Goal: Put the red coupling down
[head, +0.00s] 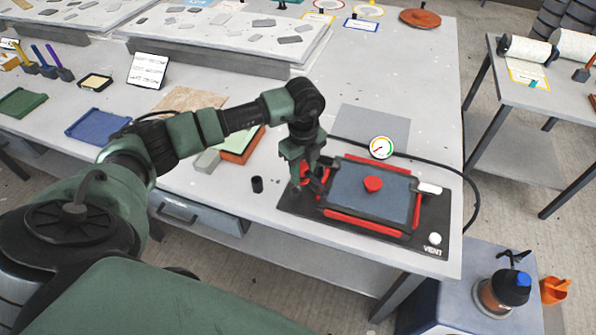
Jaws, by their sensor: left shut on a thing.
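My left gripper (312,183) points down over the left end of a black board (290,205) and is shut on a small red piece (304,170), which looks like the red coupling. The fingers hide most of it, and I cannot tell whether it touches the board. On the board lies a blue-grey panel (345,201) with red bars along its edges. A round red piece (373,184) sits on the panel, apart from the gripper. My right gripper is out of view.
A dial gauge (381,147) stands behind the panel, with a black hose (440,169) running right. A small black cup (257,184) stands left of the board. A white knob (435,238) is near the "VENT" label. A grey sheet (372,125) lies behind.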

